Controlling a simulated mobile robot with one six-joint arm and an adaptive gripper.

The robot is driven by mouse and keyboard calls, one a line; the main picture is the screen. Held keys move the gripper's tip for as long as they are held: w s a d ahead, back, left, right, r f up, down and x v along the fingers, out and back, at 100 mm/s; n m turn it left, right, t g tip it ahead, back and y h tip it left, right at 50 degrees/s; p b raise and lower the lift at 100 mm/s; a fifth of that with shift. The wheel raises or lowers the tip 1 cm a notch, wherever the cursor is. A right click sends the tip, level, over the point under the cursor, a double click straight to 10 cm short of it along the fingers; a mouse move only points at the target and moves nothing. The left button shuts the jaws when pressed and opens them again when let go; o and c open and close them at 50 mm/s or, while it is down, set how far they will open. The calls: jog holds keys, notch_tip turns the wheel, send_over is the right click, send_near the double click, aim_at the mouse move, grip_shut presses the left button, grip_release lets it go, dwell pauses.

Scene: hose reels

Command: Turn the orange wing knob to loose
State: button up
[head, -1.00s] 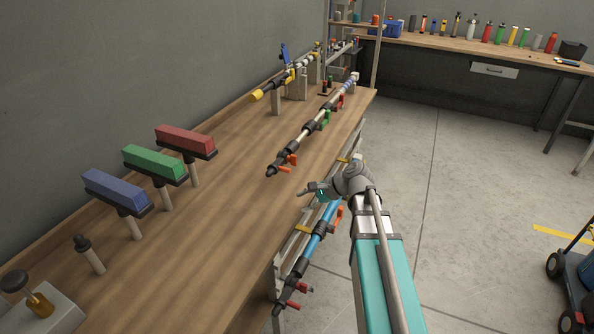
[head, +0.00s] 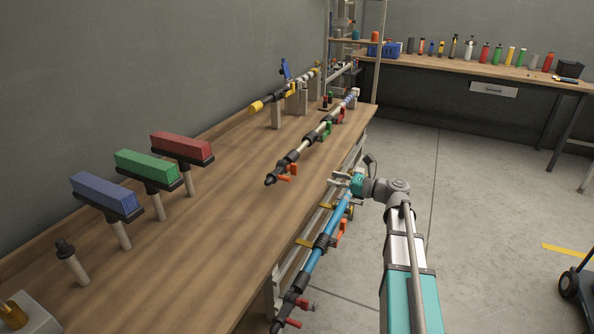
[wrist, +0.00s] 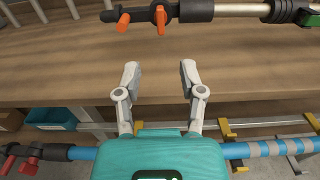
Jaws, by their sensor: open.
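An orange wing knob shows in the head view (head: 287,172) near the close end of a dark-and-pale pole above the bench. In the wrist view two orange wings (wrist: 160,19) hang from the dark pole end at the top. Another orange handle (head: 341,229) sits on the blue pole along the bench's front; I cannot tell from the label alone which is meant. My gripper (wrist: 159,68) is open and empty, its two pale fingers pointing toward the upper pole's orange wings, apart from them. In the head view my gripper (head: 340,179) is by the bench's front edge.
The blue pole (wrist: 270,150) runs below my gripper, with red handles (wrist: 30,164) at its left. A green handle (head: 326,130) and a red one sit farther along the upper pole. Colored brushes (head: 180,149) stand at left.

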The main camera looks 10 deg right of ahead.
aim_at(295, 175)
jog(key=shift+a, duration=0.1)
jog(key=x, duration=1.3)
jog(key=shift+w+a, duration=0.25)
jog(key=shift+a, duration=0.05)
